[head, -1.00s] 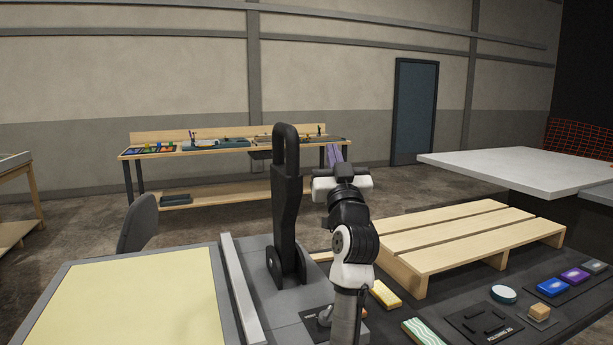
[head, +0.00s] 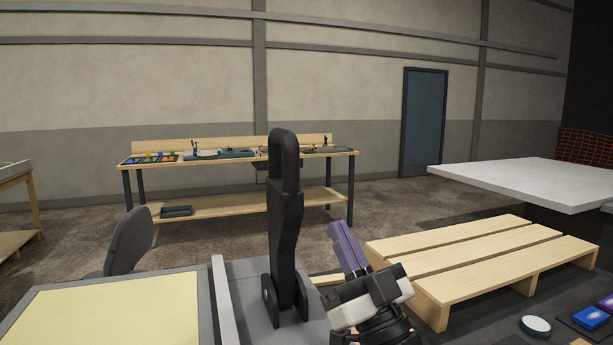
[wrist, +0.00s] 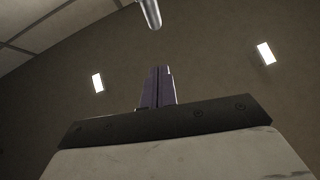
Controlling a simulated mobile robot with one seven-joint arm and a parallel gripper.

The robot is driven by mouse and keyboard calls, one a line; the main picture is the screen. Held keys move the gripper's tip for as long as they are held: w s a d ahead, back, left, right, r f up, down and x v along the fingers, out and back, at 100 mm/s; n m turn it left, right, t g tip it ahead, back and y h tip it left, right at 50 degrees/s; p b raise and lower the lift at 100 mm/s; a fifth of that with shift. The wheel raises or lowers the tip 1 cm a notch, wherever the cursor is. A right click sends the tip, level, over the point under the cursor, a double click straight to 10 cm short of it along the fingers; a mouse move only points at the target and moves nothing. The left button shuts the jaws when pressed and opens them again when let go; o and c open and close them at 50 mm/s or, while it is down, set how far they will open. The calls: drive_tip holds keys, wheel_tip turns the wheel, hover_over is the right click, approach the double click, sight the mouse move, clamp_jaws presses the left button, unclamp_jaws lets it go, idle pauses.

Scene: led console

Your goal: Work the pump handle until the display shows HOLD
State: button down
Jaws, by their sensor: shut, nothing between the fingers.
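The black pump handle (head: 285,220) stands upright on a grey base (head: 240,300), with a closed loop grip at its top. My gripper (head: 343,236) is to the right of the handle and lower than its loop, apart from it in the picture. Its purple fingers are together and empty, pointing up. The fingers also show in the wrist view (wrist: 157,86), side by side against the wall and ceiling. I see no display in any view, so its reading is not visible.
A pale wooden pallet (head: 480,258) lies to the right of my gripper. A yellow-topped panel (head: 110,315) is at the lower left. A white-topped table (head: 520,185) stands behind the pallet. A workbench (head: 240,160) is far back by the wall.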

sight(295, 158)
drive_tip(key=p+x, duration=0.2)
drive_tip(key=x, duration=0.2)
drive_tip(key=w+f+p+x, duration=0.1)
drive_tip(key=p+x, duration=0.2)
drive_tip(key=x, duration=0.1)
drive_tip(key=p+x, duration=0.2)
drive_tip(key=x, duration=0.2)
drive_tip(key=shift+w+a+f, duration=0.15)
drive_tip(key=shift+w+a, duration=0.25)
drive_tip(key=shift+a, duration=0.05)
drive_tip(key=shift+w+a+f, duration=0.1)
drive_tip(key=shift+w+a, duration=0.1)
drive_tip(key=shift+w, duration=0.1)
drive_tip(key=shift+w, duration=0.2)
